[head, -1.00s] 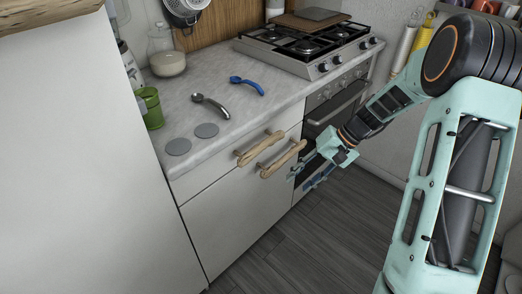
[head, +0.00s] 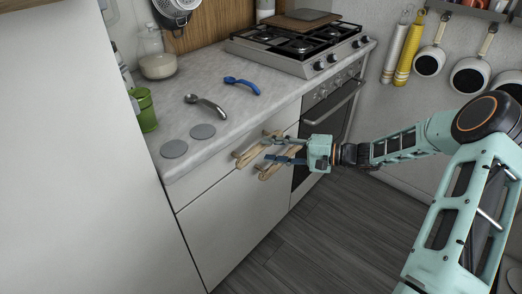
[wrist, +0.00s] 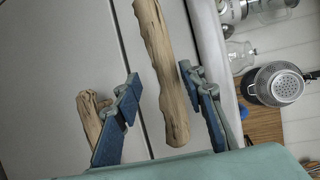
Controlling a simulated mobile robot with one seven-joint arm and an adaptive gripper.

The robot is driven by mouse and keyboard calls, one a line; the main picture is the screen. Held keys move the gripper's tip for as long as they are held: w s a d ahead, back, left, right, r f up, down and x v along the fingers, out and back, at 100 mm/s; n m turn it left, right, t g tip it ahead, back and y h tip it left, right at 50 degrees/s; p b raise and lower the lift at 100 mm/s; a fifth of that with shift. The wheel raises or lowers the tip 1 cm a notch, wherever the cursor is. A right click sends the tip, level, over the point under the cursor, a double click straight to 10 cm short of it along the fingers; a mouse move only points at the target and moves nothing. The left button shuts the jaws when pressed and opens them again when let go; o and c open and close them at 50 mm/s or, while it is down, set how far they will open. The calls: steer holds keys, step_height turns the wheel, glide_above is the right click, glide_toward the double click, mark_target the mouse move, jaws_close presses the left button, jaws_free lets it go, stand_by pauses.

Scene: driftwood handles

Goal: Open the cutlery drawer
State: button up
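The cutlery drawer (head: 200,192) is the white front just below the worktop, and it looks closed. Its driftwood handle (head: 246,156) is the upper of two. In the wrist view this handle (wrist: 163,70) runs between my fingers. My gripper (head: 273,149) is open, with one blue finger on each side of the drawer handle, as the wrist view (wrist: 161,82) shows. Gaps show beside the handle, so it is not clamped. The lower driftwood handle (head: 268,173), on the cupboard door (head: 235,220), lies outside my left finger in the wrist view (wrist: 89,112).
A grey worktop (head: 225,120) above holds a spoon (head: 207,104), a blue utensil (head: 242,84) and a green mug (head: 145,110). The oven (head: 325,120) stands right of the drawer. A tall white panel (head: 80,160) is at left. The dark floor (head: 320,235) in front is clear.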

mark_target(266, 149)
steer(key=shift+x, duration=1.9)
jaws_close()
